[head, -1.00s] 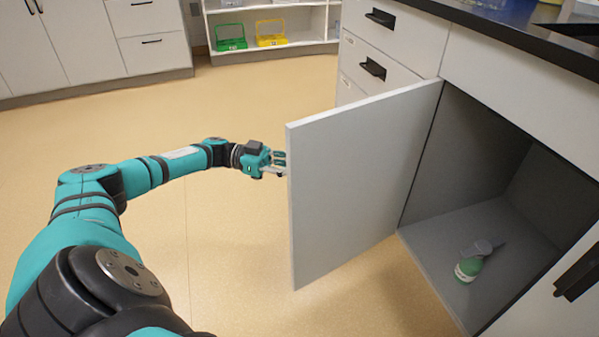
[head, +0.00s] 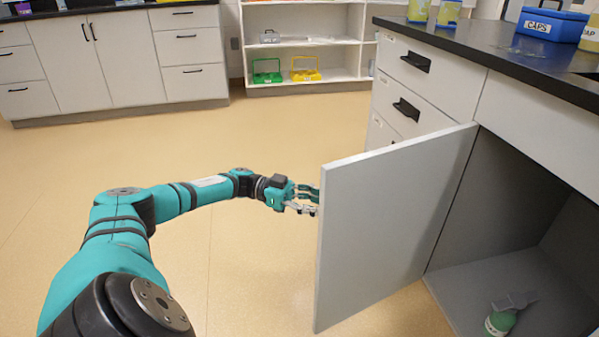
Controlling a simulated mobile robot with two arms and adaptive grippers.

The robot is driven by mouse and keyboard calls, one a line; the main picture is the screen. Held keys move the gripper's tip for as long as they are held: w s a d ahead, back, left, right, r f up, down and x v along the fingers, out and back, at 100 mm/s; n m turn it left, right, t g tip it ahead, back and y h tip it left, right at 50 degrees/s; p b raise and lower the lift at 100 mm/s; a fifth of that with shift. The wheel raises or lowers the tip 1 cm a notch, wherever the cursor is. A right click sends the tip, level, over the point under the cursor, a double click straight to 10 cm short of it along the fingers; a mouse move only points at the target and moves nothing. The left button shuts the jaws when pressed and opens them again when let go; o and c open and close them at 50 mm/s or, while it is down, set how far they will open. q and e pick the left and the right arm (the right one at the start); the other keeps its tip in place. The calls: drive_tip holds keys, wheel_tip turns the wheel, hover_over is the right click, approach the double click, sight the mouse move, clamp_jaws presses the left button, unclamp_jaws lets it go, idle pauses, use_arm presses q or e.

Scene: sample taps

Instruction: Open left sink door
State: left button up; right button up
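The left sink door (head: 390,215) is a pale grey panel that stands swung wide open from the cabinet under the counter. The dark inside of the sink cabinet (head: 505,200) shows to its right. My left gripper (head: 311,200) is at the door's free edge, on its far, outer side. Its fingers point toward the door, and their tips are partly hidden by the edge, so I cannot tell how far apart they are or whether they touch it. The door's handle is hidden. My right gripper is not in view.
A green bottle (head: 501,322) is on the cabinet floor. Drawers with black handles (head: 407,109) are behind the door. The dark countertop (head: 480,55) carries a blue caps bin (head: 551,24). The floor (head: 255,270) between my arm and the door is clear.

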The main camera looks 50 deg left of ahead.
use_arm(q)
drive_tip(key=v, duration=1.1)
